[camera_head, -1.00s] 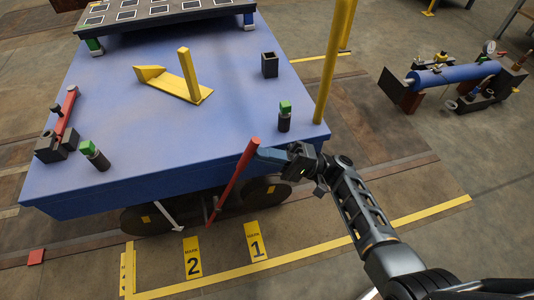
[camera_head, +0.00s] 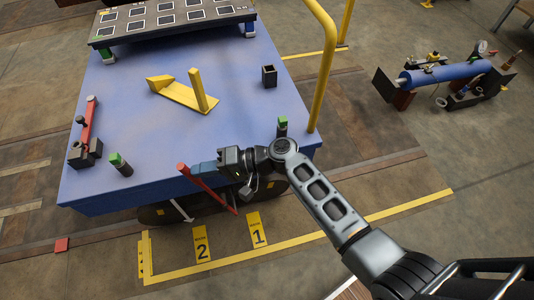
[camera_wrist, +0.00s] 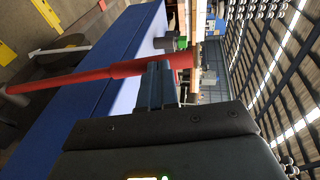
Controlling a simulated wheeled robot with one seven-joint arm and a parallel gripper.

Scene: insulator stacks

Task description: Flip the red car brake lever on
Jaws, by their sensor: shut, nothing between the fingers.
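The red brake lever (camera_head: 207,189) is at the near side of the blue car (camera_head: 130,185), above the floor marks. In the head view it leans with its upper end to the left. My gripper (camera_head: 199,168) is shut and empty, with its fingers right at the lever's upper part. In the wrist view the red lever (camera_wrist: 85,76) runs across the picture to its thicker end, and the closed fingers (camera_wrist: 158,82) are against or just beside that end. Whether they touch cannot be told. The lever's lower mount is partly hidden.
A white lever (camera_head: 181,209) hangs left of the red one. A yellow post (camera_head: 326,75) rises at the car's right corner. A green-topped peg (camera_head: 282,124) stands just behind my arm.

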